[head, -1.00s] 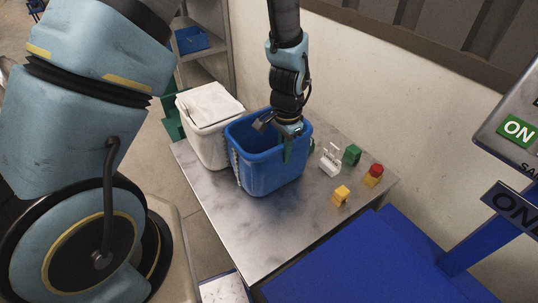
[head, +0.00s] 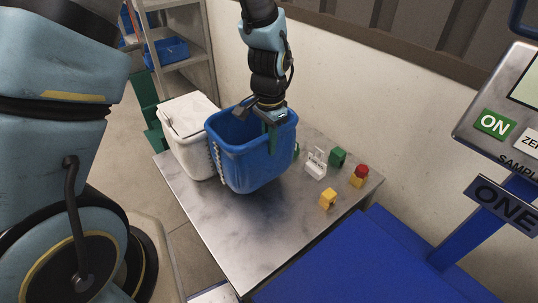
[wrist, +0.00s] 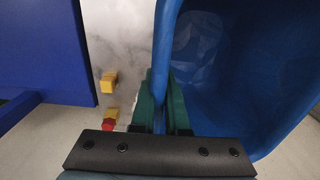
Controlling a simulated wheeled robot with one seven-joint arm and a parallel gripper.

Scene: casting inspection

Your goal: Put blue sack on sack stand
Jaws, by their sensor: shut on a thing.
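No soft sack shows; the blue thing is an open, stiff-looking tub (head: 250,168) with a chain on its left side, over the grey table. It also shows in the wrist view (wrist: 262,95), looking empty inside. My gripper (head: 272,138) is shut on its right rim. In the wrist view the green fingers (wrist: 162,108) clamp the wall from both sides. The tub hangs upright and appears slightly raised; its underside is hidden. No stand is labelled for sacks; a blue flat platform (head: 345,262) with a post marked ONE stands at the front right.
Yellow (head: 327,199), green (head: 337,158) and red-topped (head: 359,175) blocks and a white rack (head: 316,165) are at the table's right. The front of the table (head: 235,240) is bare. A wall is behind.

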